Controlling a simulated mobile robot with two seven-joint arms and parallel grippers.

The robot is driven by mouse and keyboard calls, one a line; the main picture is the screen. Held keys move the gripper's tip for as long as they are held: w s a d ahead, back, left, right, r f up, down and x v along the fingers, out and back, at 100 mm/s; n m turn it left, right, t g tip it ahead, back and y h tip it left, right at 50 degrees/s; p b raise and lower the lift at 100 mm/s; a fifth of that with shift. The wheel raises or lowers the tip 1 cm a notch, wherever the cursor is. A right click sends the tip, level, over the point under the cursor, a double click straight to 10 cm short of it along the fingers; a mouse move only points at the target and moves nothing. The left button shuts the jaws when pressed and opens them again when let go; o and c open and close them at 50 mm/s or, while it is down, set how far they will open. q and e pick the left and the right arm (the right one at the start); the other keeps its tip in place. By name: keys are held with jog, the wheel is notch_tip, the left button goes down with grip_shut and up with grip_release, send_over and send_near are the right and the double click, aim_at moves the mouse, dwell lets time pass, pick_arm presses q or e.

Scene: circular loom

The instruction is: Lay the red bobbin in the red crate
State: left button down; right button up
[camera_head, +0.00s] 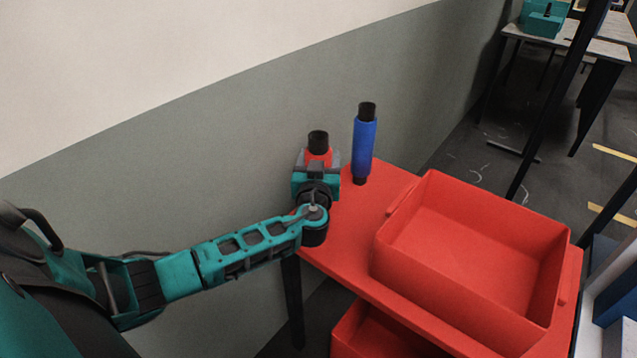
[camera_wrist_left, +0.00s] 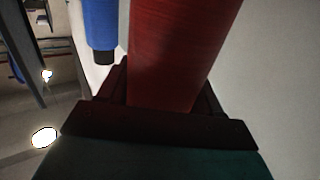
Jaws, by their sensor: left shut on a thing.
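The red bobbin (camera_head: 318,156) has a black top end and stands upright at the left end of the red table. My left gripper (camera_head: 316,172) is shut on it and hides its lower part in the head view. In the left wrist view the red bobbin (camera_wrist_left: 180,60) fills the middle, between the dark fingers (camera_wrist_left: 165,105). Whether its lower end touches the table is hidden. The red crate (camera_head: 400,230) sits to the right on the table, open at the top and empty. My right gripper is not in view.
A blue bobbin (camera_head: 364,145) stands upright just right of the red one; it also shows in the left wrist view (camera_wrist_left: 101,25). The red table (camera_head: 370,205) has bare surface before the crate. A wall (camera_head: 220,130) runs close behind. Another red container (camera_head: 370,335) is below the tabletop.

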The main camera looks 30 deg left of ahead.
aim_at(319, 139)
pick_arm(q)
jog(key=shift+r+p, duration=0.3)
jog(key=shift+r, duration=0.35)
notch_tip(319, 139, up, 4)
jog(key=shift+r+p, duration=0.2)
jog(key=shift+p, duration=0.65)
notch_tip(319, 139, up, 13)
dwell(0.3)
